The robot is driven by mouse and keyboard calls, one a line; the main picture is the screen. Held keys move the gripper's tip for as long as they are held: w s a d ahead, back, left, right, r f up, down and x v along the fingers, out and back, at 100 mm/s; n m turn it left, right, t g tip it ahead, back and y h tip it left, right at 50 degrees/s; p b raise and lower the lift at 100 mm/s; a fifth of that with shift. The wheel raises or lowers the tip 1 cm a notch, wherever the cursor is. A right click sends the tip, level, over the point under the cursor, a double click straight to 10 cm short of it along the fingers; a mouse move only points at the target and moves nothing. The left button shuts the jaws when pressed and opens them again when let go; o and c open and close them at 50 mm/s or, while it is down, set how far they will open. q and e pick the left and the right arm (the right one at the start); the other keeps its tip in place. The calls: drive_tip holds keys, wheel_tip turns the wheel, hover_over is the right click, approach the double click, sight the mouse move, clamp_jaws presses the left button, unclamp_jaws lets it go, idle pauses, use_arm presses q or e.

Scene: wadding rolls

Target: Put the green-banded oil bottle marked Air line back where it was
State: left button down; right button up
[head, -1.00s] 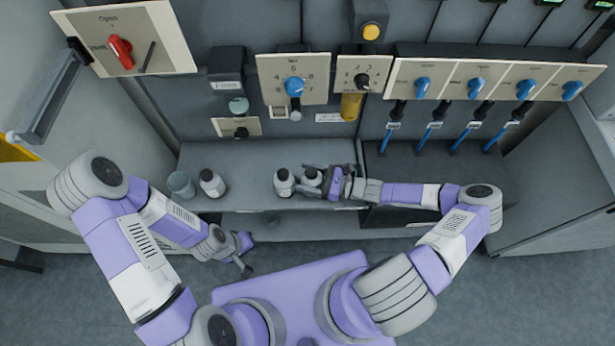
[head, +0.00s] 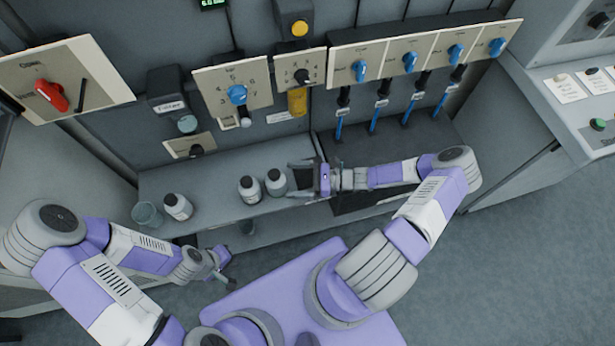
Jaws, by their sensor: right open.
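Three white bottles with dark caps stand upright on the grey shelf (head: 225,205): one at the left (head: 178,207), one in the middle (head: 250,190) and one to its right (head: 276,183). Their bands and lettering are too small to read, so I cannot tell which is marked Air line. My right gripper (head: 300,178) is open just right of the rightmost bottle, its fingers pointing at it; nothing shows between them. My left gripper (head: 229,268) hangs low in front of the shelf, away from the bottles; its jaw state is unclear.
A grey cup (head: 147,214) stands at the shelf's left end. Behind are panels with a red handle (head: 52,96), a blue knob (head: 237,94) and several blue switches (head: 410,62). A yellow cylinder (head: 298,102) hangs above the shelf. Bare shelf lies between the left and middle bottles.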

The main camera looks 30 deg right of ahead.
use_arm(q)
drive_tip(key=shift+r, duration=0.3)
use_arm(e)
drive_tip(key=shift+v, duration=2.35)
